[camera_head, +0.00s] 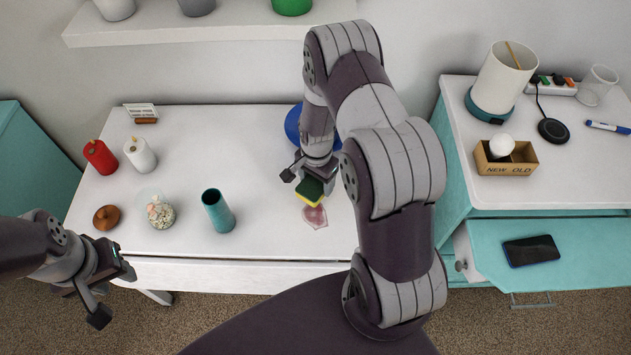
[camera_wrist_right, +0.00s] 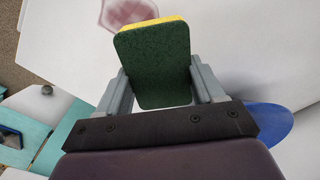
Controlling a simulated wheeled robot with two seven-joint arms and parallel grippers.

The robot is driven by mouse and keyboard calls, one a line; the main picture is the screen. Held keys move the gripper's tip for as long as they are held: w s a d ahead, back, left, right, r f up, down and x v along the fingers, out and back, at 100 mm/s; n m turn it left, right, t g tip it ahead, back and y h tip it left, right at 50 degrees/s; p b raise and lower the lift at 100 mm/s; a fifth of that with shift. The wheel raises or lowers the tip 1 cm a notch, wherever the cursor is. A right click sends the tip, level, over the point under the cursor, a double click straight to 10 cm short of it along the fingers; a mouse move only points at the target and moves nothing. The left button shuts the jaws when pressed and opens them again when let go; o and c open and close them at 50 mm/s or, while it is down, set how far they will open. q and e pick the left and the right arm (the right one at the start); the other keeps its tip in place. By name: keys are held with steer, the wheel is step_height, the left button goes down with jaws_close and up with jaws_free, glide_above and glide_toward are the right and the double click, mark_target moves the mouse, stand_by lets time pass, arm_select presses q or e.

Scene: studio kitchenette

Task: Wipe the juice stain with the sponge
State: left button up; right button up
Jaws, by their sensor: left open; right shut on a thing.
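A pinkish-red juice stain (camera_head: 315,217) lies on the white table (camera_head: 262,180), near its front edge. My right gripper (camera_head: 310,182) is shut on a yellow and green sponge (camera_head: 311,191), just behind the stain. The sponge overlaps the stain's back edge in the head view; I cannot tell if it touches the table. In the right wrist view the sponge's green side (camera_wrist_right: 155,65) sits between both fingers, and the stain (camera_wrist_right: 127,12) shows just past its yellow edge. My left gripper (camera_head: 112,290) is open and empty, in front of the table's left front edge.
A blue round object (camera_head: 294,125) stands behind my right gripper, partly hidden. A teal cup (camera_head: 217,211), a glass jar (camera_head: 160,213), a brown lid (camera_head: 106,217) and red (camera_head: 99,157) and white (camera_head: 140,155) candles stand to the left. An open drawer (camera_head: 590,248) is at right.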

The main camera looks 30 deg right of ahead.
mark_target(316, 181)
steer(key=shift+w+d+r+p, duration=0.1)
steer(key=shift+w+r+p, duration=0.1)
steer(key=shift+r+p, duration=0.55)
steer(key=shift+r, duration=0.55)
steer(key=shift+s+r+p, duration=0.15)
steer(key=shift+r+p, duration=0.25)
steer(key=shift+r, duration=0.05)
steer(key=shift+f, duration=0.15)
